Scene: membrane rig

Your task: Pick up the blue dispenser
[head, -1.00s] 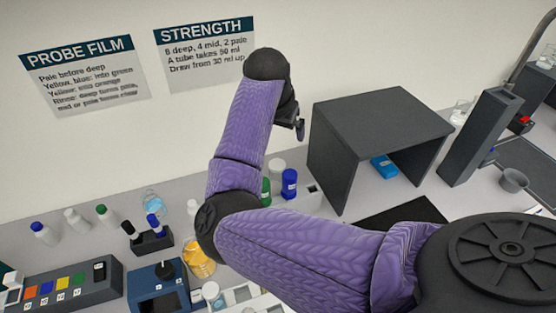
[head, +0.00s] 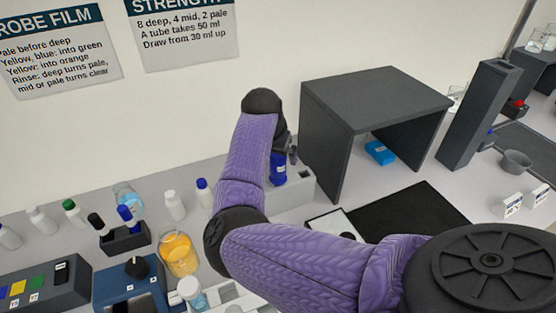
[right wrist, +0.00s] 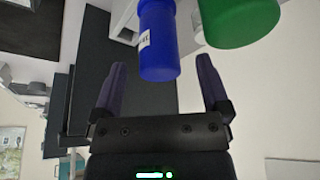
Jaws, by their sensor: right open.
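The blue dispenser (head: 278,172) stands in a light grey holder at the back of the counter, partly hidden by my right arm in the head view. My right gripper (head: 291,153) is at its upper part, coming from above. In the right wrist view the blue dispenser (right wrist: 159,42) has its near end between the two open fingers (right wrist: 162,75), with a gap on both sides. A green dispenser (right wrist: 240,20) is close beside it, by the right finger. My left gripper is not in view.
A dark grey shelf (head: 375,97) stands just right of the holder, with a blue object (head: 379,152) under it. Several bottles and a flask of orange liquid (head: 178,253) are to the left. A black mat (head: 408,222) lies in front of the shelf.

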